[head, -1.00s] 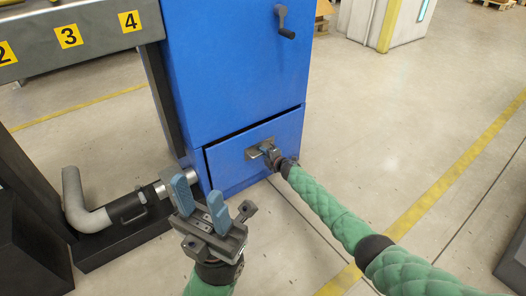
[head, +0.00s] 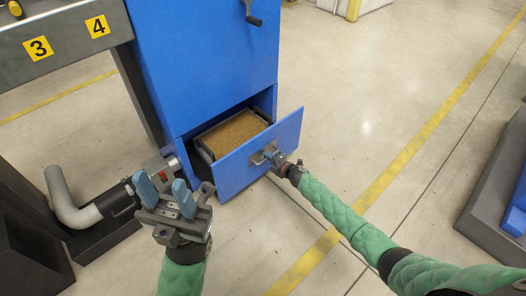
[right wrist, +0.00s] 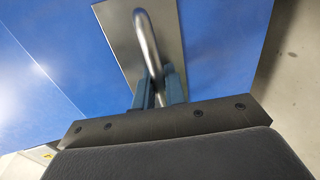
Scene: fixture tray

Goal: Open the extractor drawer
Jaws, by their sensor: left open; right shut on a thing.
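The extractor drawer (head: 237,171) is the blue drawer low in the blue cabinet (head: 200,60). It is pulled partly out, and a bin of brown material (head: 228,135) shows inside. My right gripper (head: 276,158) is at the drawer front and is shut on the metal handle (head: 258,158). In the right wrist view, the fingers (right wrist: 159,88) close around the curved handle bar (right wrist: 147,38) on its metal plate. My left gripper (head: 166,186) is open and empty, left of the drawer, fingers pointing up; whether it touches anything is unclear.
A grey bent pipe (head: 62,200) with a metal coupling lies left of the drawer on a dark base. A grey machine edge with yellow number labels (head: 97,27) is at upper left. A dark platform with blue parts (head: 492,190) is at right. Floor right of the drawer is clear.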

